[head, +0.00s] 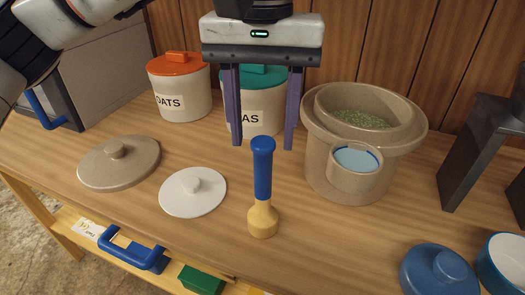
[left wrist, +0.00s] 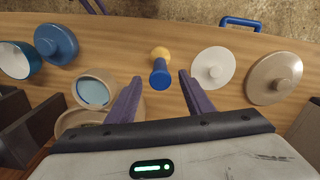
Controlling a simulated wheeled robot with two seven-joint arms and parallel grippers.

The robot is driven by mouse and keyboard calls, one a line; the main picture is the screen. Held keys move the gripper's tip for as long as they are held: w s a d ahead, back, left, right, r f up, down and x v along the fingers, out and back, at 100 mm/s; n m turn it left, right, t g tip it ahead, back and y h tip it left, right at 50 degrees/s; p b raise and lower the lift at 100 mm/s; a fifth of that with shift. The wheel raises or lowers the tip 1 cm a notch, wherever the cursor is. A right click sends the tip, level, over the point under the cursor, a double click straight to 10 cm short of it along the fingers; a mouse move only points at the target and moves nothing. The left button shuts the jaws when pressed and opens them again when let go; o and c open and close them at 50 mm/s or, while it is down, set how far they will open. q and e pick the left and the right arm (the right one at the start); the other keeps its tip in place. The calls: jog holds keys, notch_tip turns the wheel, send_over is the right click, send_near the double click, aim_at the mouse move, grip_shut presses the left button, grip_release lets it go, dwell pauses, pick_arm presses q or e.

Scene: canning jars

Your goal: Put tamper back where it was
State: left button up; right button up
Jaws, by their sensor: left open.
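The tamper (head: 263,190) stands upright on the wooden counter, with a blue handle on top and a yellow base below. It also shows from above in the left wrist view (left wrist: 160,72). My left gripper (head: 263,145) is open, its two purple fingers pointing down just behind and above the tamper.
A beige crock (head: 318,165) with green contents and a small cup (head: 352,182) stands right of the tamper. A white lid (head: 192,204) and beige lid (head: 100,172) lie left. Canisters with orange (head: 176,64) and green lids stand behind. A blue lid (head: 438,272) and bowl (head: 506,262) sit front right.

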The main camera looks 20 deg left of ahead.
pick_arm(q)
jog(key=shift+r, duration=1.5)
